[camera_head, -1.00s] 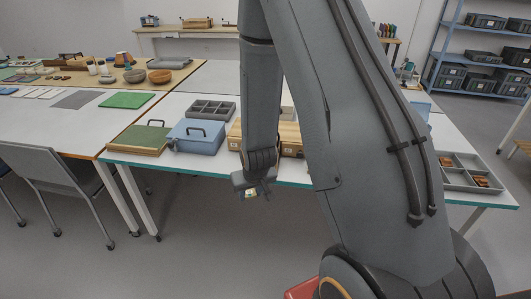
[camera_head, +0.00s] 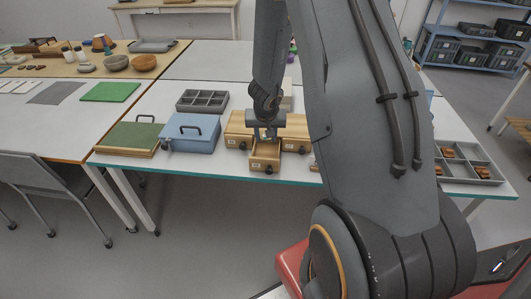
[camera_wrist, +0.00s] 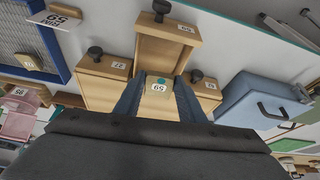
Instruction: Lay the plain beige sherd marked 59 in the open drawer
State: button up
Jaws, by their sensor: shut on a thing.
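My gripper (camera_head: 266,137) points down over the open drawer (camera_head: 265,163) of the small wooden drawer unit (camera_head: 238,126). In the wrist view, its two fingers (camera_wrist: 158,98) are shut on the plain beige sherd (camera_wrist: 152,88), which bears the number 59 and a teal spot. The open drawer (camera_wrist: 165,55) lies just beyond the sherd in that view, with a dark knob and a number label on its front. Its visible inside looks empty. The sherd's underside and its height above the drawer floor are hidden.
Closed drawers with knobs (camera_wrist: 96,55) flank the open one. A blue case (camera_head: 190,134) with a handle and a green-topped board (camera_head: 130,137) stand to the left. A grey divided tray (camera_head: 202,100) sits behind. A compartment tray (camera_head: 465,163) holds brown pieces at right.

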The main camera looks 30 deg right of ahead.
notch_tip(320, 180, down, 5)
jog(key=b, duration=0.4)
jog(key=shift+f+b, duration=0.1)
jog(key=shift+b, duration=0.25)
jog(key=shift+f+b, duration=1.65)
jog(key=shift+f, duration=0.6)
jog(key=shift+f, duration=0.2)
jog(key=o, duration=0.8)
jog(key=shift+c, duration=0.2)
jog(key=shift+r, duration=0.15)
